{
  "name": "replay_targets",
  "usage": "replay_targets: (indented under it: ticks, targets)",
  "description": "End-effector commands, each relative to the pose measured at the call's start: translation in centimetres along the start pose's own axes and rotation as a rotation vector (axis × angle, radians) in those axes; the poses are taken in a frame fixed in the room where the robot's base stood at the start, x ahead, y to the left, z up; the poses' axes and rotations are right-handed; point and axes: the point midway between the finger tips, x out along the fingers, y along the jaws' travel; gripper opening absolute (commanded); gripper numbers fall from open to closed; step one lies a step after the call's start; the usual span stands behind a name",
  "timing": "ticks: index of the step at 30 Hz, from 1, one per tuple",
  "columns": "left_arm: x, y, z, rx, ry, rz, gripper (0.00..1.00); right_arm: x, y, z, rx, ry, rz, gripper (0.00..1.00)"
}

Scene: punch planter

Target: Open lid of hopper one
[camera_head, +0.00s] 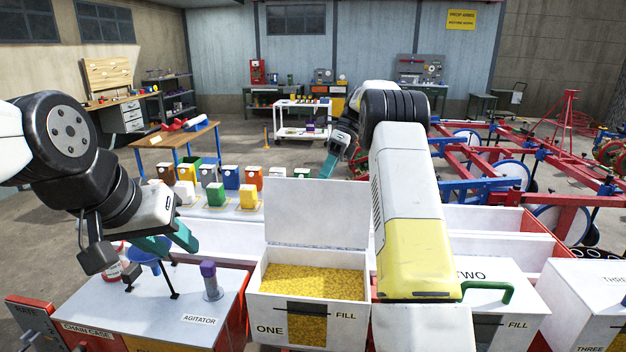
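Hopper one (271,310) is a white box marked ONE and FILL, with yellow grain (315,281) inside. Its white lid (318,212) stands raised at the back edge, and the hopper mouth is uncovered. My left gripper (168,247), with teal fingers apart, is left of hopper one, above the agitator cover, and holds nothing that I can see. My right gripper (331,163) is beyond the raised lid, apart from it in the picture; its teal fingers are small, and whether they are parted is unclear.
Hopper two (511,297), with a green handle (490,288), is shut on the right, partly behind my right arm. Colored boxes (231,178) line a table behind.

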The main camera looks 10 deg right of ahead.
Motion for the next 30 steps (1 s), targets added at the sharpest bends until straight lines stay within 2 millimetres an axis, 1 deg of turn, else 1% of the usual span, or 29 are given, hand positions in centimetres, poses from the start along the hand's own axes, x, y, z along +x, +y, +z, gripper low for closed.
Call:
replay_targets:
  ticks: [1, 8, 9, 11, 12, 23, 26, 30]
  targets:
    - [0.0, 0.0, 0.0, 0.0, 0.0, 0.0, 0.36, 0.3, -0.2, -0.2, 0.005, 0.005, 0.006, 0.0]
    - [0.0, 0.0, 0.0, 0.0, 0.0, 0.0, 0.36, 0.3, -0.2, -0.3, 0.005, 0.005, 0.006, 0.0]
    - [0.0, 0.0, 0.0, 0.0, 0.0, 0.0, 0.36, 0.3, -0.2, -0.3, 0.005, 0.005, 0.006, 0.2]
    - [0.0, 0.0, 0.0, 0.0, 0.0, 0.0, 0.36, 0.3, -0.2, -0.2, 0.004, 0.005, 0.005, 0.32]
    - [0.0, 0.0, 0.0, 0.0, 0.0, 0.0, 0.36, 0.2, -0.1, -0.2, 0.004, 0.004, 0.004, 0.36]
    - [0.0, 0.0, 0.0, 0.0, 0.0, 0.0, 0.36, -0.1, 0.1, 0.0, 0.001, 0.001, 0.001, 0.36]
    - [0.0, 0.0, 0.0, 0.0, 0.0, 0.0, 0.36, -0.8, 0.6, 0.3, 0.0, 0.001, -0.001, 0.36]
    - [0.0, 0.0, 0.0, 0.0, 0.0, 0.0, 0.36, -2.2, 1.6, 0.8, 0.0, 0.002, -0.001, 0.36]
